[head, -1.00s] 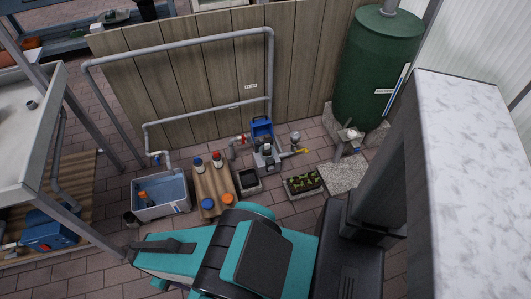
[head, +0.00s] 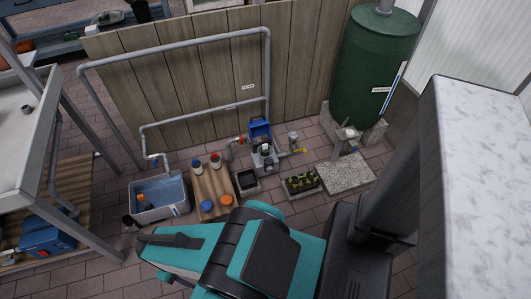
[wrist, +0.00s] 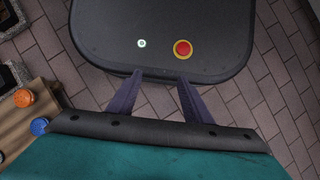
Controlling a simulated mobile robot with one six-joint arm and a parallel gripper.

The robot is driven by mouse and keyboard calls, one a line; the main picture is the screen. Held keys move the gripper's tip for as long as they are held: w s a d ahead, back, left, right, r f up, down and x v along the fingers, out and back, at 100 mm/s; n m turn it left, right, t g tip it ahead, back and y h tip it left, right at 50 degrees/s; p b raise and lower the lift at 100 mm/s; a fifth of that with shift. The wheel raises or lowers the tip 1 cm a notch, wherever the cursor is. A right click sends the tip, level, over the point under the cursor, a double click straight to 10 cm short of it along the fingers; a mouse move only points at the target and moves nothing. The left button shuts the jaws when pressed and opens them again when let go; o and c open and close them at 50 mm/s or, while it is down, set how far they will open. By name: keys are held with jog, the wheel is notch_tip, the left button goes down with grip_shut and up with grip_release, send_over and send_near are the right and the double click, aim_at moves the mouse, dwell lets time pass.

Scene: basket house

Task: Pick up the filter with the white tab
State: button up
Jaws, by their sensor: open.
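I cannot make out a filter with a white tab in either view. The orange cap (wrist: 23,98) and blue cap (wrist: 39,126) also show at the left edge of the wrist view. My gripper (wrist: 160,77) is open and empty, its two purple fingers over my own dark base, apart from the caps.
A grey tub (head: 158,195) holds water and an orange-topped thing. A pump with a blue part (head: 262,140), a black tray (head: 247,181), a seedling tray (head: 301,183) and a green tank (head: 375,65) stand near a wooden fence. A sink bench (head: 28,130) is at left.

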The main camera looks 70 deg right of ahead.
jog(key=w+d+f+m+t+h+b, duration=0.1)
jog(key=w+d+f+m+h+b, duration=0.2)
jog(key=d+b, duration=0.5)
jog(key=w+d+f+m+t+h+b, duration=0.1)
jog(key=w+d+f+m+b, duration=0.3)
jog(key=d, duration=0.8)
jog(key=w+d+f+m+t+h+b, duration=0.1)
jog(key=w+d+f+m+h+b, duration=0.3)
jog(key=d, duration=0.6)
jog(key=s+d+f+m+h+b, duration=0.1)
jog(key=s+d+m+b, duration=0.3)
jog(key=d+b, duration=0.6)
jog(key=s+d+m+t+h+b, duration=0.1)
jog(key=s+d+m+h+b, duration=0.3)
jog(key=d+b, duration=0.6)
jog(key=shift+s+d+f+h+b, duration=0.35)
jog(key=shift+s+d, duration=0.45)
jog(key=shift+d, duration=6.25)
jog(key=shift+d+f, duration=0.1)
jog(key=b, duration=0.2)
send_near(264, 151)
jog(key=x, duration=0.4)
jog(key=shift+d, duration=0.2)
jog(key=shift+f, duration=0.1)
